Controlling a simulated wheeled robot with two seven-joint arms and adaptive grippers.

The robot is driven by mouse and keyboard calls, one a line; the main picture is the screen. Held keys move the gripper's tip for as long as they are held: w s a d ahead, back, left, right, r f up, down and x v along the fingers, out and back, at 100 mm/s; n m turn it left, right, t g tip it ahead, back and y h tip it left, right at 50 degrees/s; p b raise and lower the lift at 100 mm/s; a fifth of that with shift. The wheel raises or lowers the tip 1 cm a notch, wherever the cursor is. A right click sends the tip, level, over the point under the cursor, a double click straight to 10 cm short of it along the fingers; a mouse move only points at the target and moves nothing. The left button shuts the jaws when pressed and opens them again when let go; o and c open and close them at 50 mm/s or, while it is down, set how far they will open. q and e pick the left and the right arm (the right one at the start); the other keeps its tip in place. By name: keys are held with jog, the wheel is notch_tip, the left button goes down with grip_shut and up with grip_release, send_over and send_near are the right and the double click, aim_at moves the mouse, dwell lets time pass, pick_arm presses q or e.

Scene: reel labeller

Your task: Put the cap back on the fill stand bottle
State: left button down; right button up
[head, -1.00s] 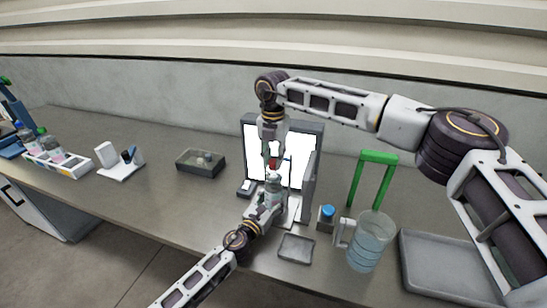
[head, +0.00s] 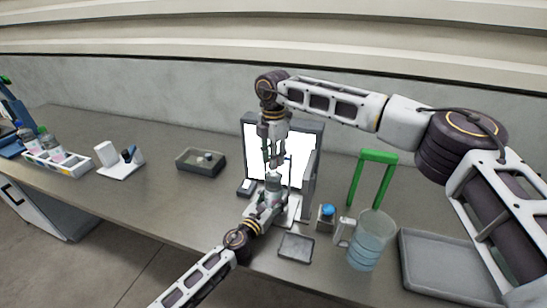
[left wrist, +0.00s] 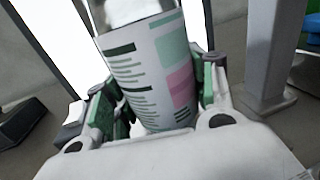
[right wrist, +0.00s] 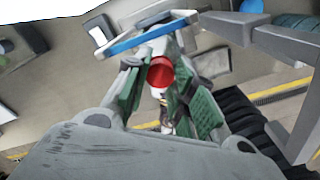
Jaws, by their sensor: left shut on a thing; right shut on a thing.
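The fill stand bottle (head: 273,184) is upright in front of the bright white panel. My left gripper (head: 268,200) is shut around it, and the left wrist view shows the labelled bottle body (left wrist: 150,70) between the green pads of the left gripper (left wrist: 158,105). My right gripper (head: 273,155) points down from above the bottle. In the right wrist view, the red cap (right wrist: 160,72) sits between the fingers of the right gripper (right wrist: 160,85), which is shut on it. Whether the cap touches the bottle's neck cannot be told.
A lit panel in a dark frame (head: 309,190) stands right behind the grippers. A shallow dish (head: 295,247) lies in front.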

jog(key=m, duration=1.2)
dwell(0.3)
jog(key=o, duration=0.7)
jog(key=shift+r, duration=0.1)
jog(key=shift+r, duration=2.15)
